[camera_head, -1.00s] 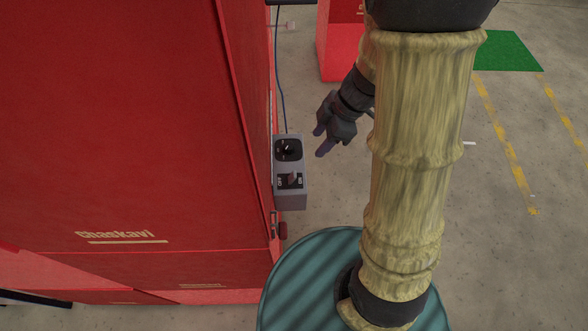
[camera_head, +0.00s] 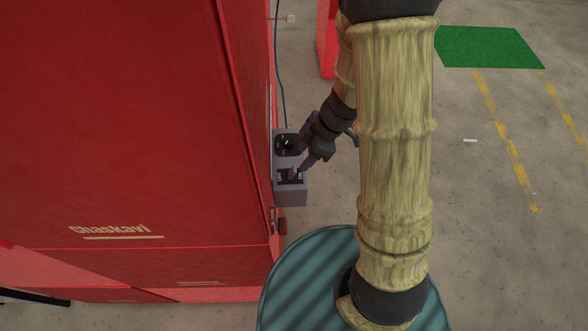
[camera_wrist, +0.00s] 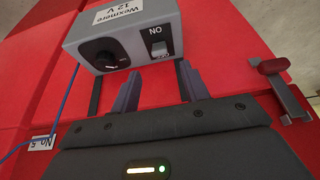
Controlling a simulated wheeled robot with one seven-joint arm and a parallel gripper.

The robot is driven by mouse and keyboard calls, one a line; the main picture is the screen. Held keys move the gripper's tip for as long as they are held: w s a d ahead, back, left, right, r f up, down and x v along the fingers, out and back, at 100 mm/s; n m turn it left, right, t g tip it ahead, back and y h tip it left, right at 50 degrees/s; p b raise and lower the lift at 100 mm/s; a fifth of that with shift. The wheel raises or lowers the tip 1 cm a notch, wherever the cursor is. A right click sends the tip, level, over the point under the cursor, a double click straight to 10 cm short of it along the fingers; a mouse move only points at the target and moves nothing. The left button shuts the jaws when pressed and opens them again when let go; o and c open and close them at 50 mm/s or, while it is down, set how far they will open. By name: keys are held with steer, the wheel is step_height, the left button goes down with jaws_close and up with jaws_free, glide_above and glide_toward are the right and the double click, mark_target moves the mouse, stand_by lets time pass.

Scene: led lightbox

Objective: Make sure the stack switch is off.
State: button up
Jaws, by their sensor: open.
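A grey box (camera_head: 291,197) is fixed to the side of the red cabinet. Its face has a black round knob (camera_head: 287,144) and a rocker switch (camera_head: 290,175) marked OFF on the left and ON on the right. In the wrist view the rocker (camera_wrist: 158,46) appears upside down, ON above and OFF below. Which side is pressed in is too small to tell. No label naming the stack is readable. My gripper (camera_head: 308,160) is open and empty, right beside the box. In the wrist view its fingers (camera_wrist: 158,85) point at the box just below the rocker; contact cannot be told.
The red cabinet (camera_head: 120,130) fills the left. A red handle on a bracket (camera_wrist: 270,67) sits beside the box. A blue cable (camera_head: 281,85) runs to the box. The box label (camera_wrist: 120,12) reads Wexmore 12 V. Open floor (camera_head: 480,210) lies to the right.

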mark_target(294, 168)
steer(key=b+x, duration=0.2)
steer(key=x, duration=0.6)
steer(key=shift+c, duration=0.3)
steer(key=c, duration=0.9)
steer(key=shift+r, duration=0.1)
